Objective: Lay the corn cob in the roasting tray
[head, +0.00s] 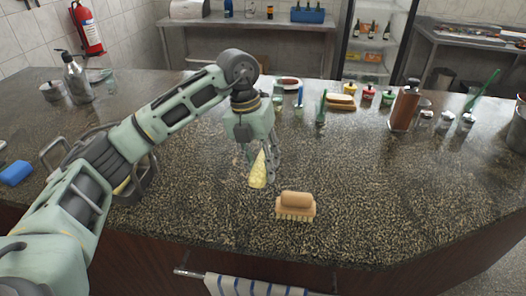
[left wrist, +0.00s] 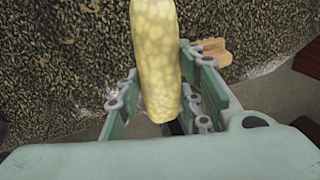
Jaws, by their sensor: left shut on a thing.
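The yellow corn cob (head: 258,174) is gripped in my left gripper (head: 263,158), tilted, above the middle of the speckled counter. In the left wrist view the corn cob (left wrist: 155,50) stands out between the two green fingers. A grey metal tray with raised handles, which looks like the roasting tray (head: 146,188), is at the left of the counter. My left arm hides much of it, and a bit of something yellow shows at its near side. My right gripper is not in view.
A wooden brush (head: 296,204) lies just right of the corn cob. Bottles, jars and a wooden block (head: 404,106) stand along the back right. A soap bottle (head: 76,78) stands at the back left; a blue sponge (head: 15,173) lies far left. The right front counter is clear.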

